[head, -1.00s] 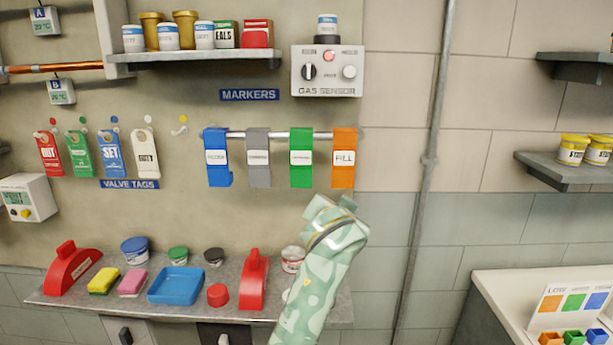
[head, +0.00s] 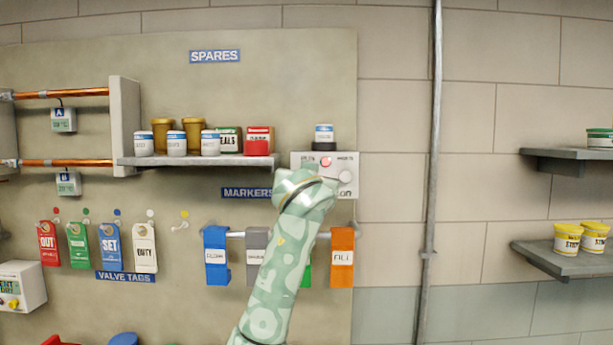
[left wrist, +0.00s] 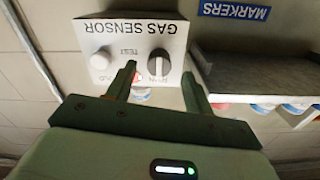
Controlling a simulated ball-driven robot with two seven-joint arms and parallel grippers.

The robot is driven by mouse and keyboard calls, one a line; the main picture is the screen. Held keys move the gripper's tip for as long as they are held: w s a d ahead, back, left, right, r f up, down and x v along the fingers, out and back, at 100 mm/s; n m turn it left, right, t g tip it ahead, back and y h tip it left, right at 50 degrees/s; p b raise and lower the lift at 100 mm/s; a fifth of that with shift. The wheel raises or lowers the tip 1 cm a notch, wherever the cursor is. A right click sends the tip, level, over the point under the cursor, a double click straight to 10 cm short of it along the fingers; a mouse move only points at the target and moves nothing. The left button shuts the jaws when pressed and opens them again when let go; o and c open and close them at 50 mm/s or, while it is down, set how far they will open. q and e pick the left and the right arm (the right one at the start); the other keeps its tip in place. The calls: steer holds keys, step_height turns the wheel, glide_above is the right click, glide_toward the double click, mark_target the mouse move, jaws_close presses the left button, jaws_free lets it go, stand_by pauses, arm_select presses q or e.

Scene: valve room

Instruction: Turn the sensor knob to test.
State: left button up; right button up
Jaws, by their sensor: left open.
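The gas sensor (head: 347,161) is a pale box on the wall panel, partly hidden by my left arm in the head view. In the left wrist view the gas sensor (left wrist: 175,28) appears upside down. Its dark knob (left wrist: 159,65) has a white pointer line standing upright in the picture, along the line to the RUN label; TEST is printed beside it. My left gripper (left wrist: 160,75) is open and empty, its fingers on either side of the knob in the picture. I cannot tell their depth. In the head view, my left gripper (head: 318,174) covers the knob. My right gripper is not in view.
A second, pale knob (left wrist: 99,60) sits beside the dark one. A small jar (head: 324,134) stands on top of the box. A shelf (head: 200,161) of jars and boxes is just left. Coloured markers (head: 342,258) hang below.

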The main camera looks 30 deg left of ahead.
arm_select(q)
steer(key=shift+x, duration=1.7)
steer(key=c, duration=1)
steer(key=shift+o, duration=0.2)
steer(key=shift+r+m+p, duration=0.1)
steer(key=shift+m+p, duration=0.3)
steer(key=shift+p, duration=0.45)
steer(key=shift+m+p, duration=8.6)
steer(key=shift+p, duration=1.65)
